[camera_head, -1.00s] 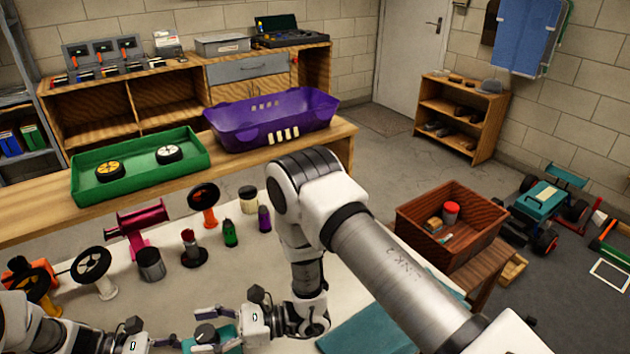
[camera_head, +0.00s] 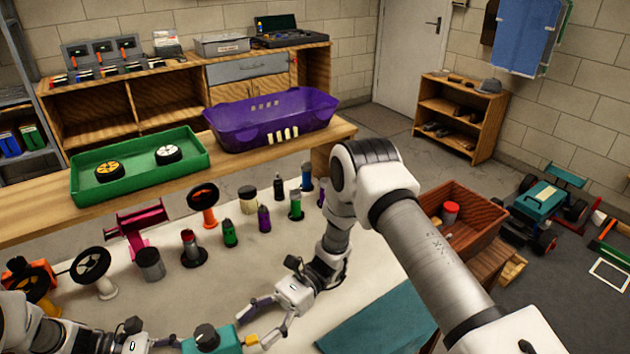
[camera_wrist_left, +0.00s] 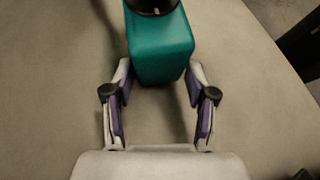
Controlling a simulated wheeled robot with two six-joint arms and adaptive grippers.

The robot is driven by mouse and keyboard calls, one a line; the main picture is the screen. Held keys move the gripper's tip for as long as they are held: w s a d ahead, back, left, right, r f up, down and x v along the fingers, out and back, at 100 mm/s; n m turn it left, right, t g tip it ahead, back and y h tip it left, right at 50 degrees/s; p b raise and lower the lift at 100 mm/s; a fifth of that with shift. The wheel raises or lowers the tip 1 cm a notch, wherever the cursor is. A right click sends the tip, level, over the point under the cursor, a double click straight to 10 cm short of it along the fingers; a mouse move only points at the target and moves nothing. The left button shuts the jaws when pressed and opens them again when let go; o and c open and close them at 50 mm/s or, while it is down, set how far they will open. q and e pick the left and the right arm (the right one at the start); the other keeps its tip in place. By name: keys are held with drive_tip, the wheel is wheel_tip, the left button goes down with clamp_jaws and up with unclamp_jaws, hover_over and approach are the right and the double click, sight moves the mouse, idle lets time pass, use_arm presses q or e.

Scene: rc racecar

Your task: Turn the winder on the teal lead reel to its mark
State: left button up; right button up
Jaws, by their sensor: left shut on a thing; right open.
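The teal lead reel (camera_head: 228,346) is a block at the bottom of the head view, with a dark round winder (camera_head: 207,337) on top. A small yellow piece (camera_head: 251,341) sits at its right side. My left gripper (camera_wrist_left: 158,76) is shut on the near end of the teal body in the left wrist view, where the winder's dark base (camera_wrist_left: 153,6) is cut by the top edge. My right gripper (camera_head: 254,331) is open and empty just right of the reel, clear of the winder. The winder's mark cannot be made out.
Paint bottles and cans (camera_head: 230,233) stand on the pale table behind the reel, with a magenta stand (camera_head: 137,229) and a black wheel on a stand (camera_head: 90,265) to the left. A teal mat (camera_head: 375,320) lies right. A brown crate (camera_head: 478,212) stands beyond.

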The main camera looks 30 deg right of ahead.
drive_tip(key=s+g, duration=0.1)
drive_tip(key=s, duration=0.1)
drive_tip(key=s+n+g+h, duration=0.1)
drive_tip(key=s, duration=0.1)
drive_tip(key=s+a+f+n+g+h, duration=0.1)
drive_tip(key=s, duration=0.1)
drive_tip(key=shift+s, duration=0.1)
drive_tip(key=s+n+g+h, duration=0.1)
drive_tip(key=s, duration=0.1)
drive_tip(key=s+d+f+n+g+h, duration=0.1)
drive_tip(key=s, duration=0.2)
drive_tip(key=s+n+g+h, duration=0.1)
drive_tip(key=s+g, duration=0.1)
drive_tip(key=shift+s+d+f+h, duration=0.25)
drive_tip(key=shift+s+d+h, duration=0.05)
drive_tip(key=shift+d, duration=0.05)
drive_tip(key=s+d+f+n+g+h, duration=0.1)
drive_tip(key=s+d+n+g+h, duration=0.2)
drive_tip(key=s+d+n+h, duration=0.3)
drive_tip(key=shift+s+f, duration=0.4)
drive_tip(key=shift+s, duration=0.85)
drive_tip(key=shift+d, duration=0.1)
